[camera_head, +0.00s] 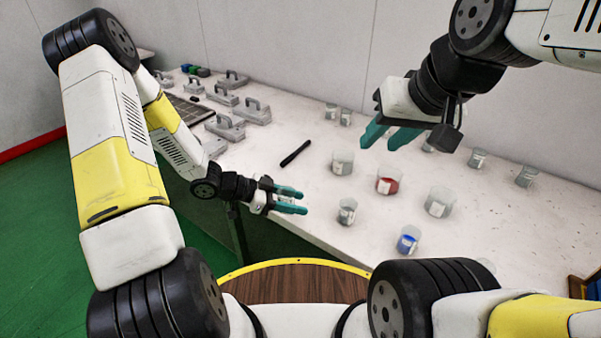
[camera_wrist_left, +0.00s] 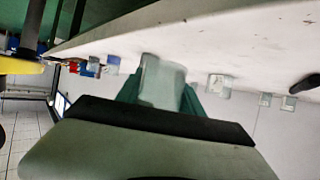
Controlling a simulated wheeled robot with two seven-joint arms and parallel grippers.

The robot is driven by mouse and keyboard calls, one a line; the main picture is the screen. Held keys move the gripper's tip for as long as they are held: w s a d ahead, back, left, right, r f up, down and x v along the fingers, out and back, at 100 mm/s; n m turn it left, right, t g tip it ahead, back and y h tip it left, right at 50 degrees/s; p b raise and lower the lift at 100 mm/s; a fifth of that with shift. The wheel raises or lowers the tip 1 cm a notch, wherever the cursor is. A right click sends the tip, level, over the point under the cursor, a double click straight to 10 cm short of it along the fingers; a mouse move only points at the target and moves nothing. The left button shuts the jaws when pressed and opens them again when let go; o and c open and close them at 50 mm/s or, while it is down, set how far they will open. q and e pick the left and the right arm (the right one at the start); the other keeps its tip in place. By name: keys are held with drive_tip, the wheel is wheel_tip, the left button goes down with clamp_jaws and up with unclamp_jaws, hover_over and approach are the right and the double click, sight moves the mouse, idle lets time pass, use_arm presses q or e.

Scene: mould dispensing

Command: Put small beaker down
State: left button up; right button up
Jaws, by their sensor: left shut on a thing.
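My left gripper (camera_head: 306,201) is low beside the front edge of the white table. In the left wrist view a clear greyish small beaker (camera_wrist_left: 160,82) sits between its teal fingers, and the gripper is shut on it. In the head view the beaker between these fingers cannot be made out. A clear small beaker with a label (camera_head: 347,211) appears just right of the fingertips, near the table edge; I cannot tell whether it is the same one. My right gripper (camera_head: 390,135) is open and empty above the back of the table.
On the table (camera_head: 310,215) stand a beaker with red contents (camera_head: 388,181), one with blue contents (camera_head: 408,239), and clear beakers (camera_head: 342,162) (camera_head: 440,202). A black stick (camera_head: 295,153) lies left of them. Grey handled blocks (camera_head: 225,127) stand at the back left.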

use_arm(q)
drive_tip(key=w, duration=0.3)
drive_tip(key=w+d, duration=0.1)
drive_tip(key=w, duration=0.3)
drive_tip(key=w+d+f, duration=0.1)
drive_tip(key=w, duration=0.2)
drive_tip(key=shift+w+d, duration=0.2)
drive_tip(key=shift+w+f, duration=0.2)
drive_tip(key=shift+w, duration=0.1)
drive_tip(key=shift+f, duration=1.55)
drive_tip(key=o, duration=1.4)
drive_tip(key=shift+f, duration=0.15)
